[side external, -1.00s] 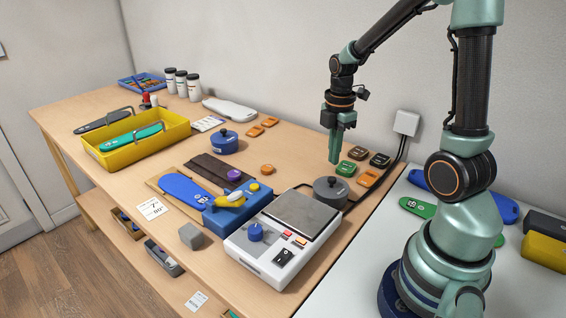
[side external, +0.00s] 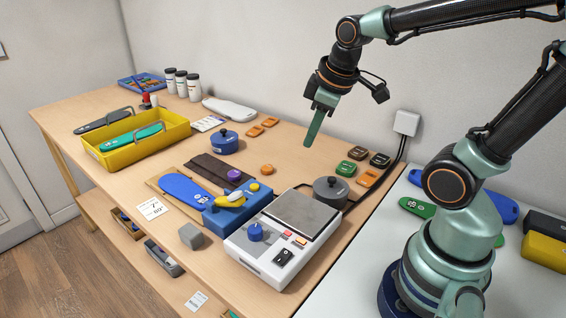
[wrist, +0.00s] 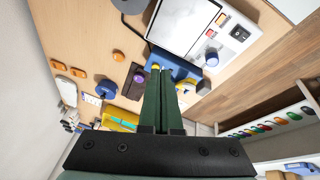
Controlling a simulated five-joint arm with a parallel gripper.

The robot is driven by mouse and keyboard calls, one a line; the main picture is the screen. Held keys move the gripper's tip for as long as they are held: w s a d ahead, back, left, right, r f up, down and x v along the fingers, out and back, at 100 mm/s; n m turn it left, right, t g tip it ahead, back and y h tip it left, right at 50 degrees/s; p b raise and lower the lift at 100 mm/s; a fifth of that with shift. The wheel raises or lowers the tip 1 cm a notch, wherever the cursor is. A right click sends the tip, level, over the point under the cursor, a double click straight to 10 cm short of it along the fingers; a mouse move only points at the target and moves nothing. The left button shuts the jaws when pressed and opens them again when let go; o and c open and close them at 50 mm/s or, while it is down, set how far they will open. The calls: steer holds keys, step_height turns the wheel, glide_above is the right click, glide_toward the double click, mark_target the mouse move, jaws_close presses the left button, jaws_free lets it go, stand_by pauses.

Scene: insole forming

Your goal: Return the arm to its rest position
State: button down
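My gripper (side external: 312,128) hangs in the air above the back right part of the wooden bench, its green fingers pointing down and slightly left. In the wrist view its two fingers (wrist: 161,72) lie side by side with no clear gap. Nothing is held between them. My arm is raised and bent, its links reaching in from the right side of the side external view. No object touches the fingers.
The bench (side external: 90,110) holds a yellow tray (side external: 130,150), a blue clamp block (side external: 235,212), a white heating unit (side external: 265,255) and a grey knobbed weight (side external: 330,190). Small green, black and orange pieces (side external: 357,153) lie right of the gripper. The air around it is clear.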

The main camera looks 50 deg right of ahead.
steer(key=a+m, duration=0.1)
steer(key=s+a+r+m+t, duration=0.1)
steer(key=a+r+m, duration=0.1)
steer(key=a+m, duration=0.1)
steer(key=shift+s+a+r+t+y, duration=0.1)
steer(key=shift+s+r+t+y, duration=0.1)
steer(key=shift+s+t+y, duration=0.15)
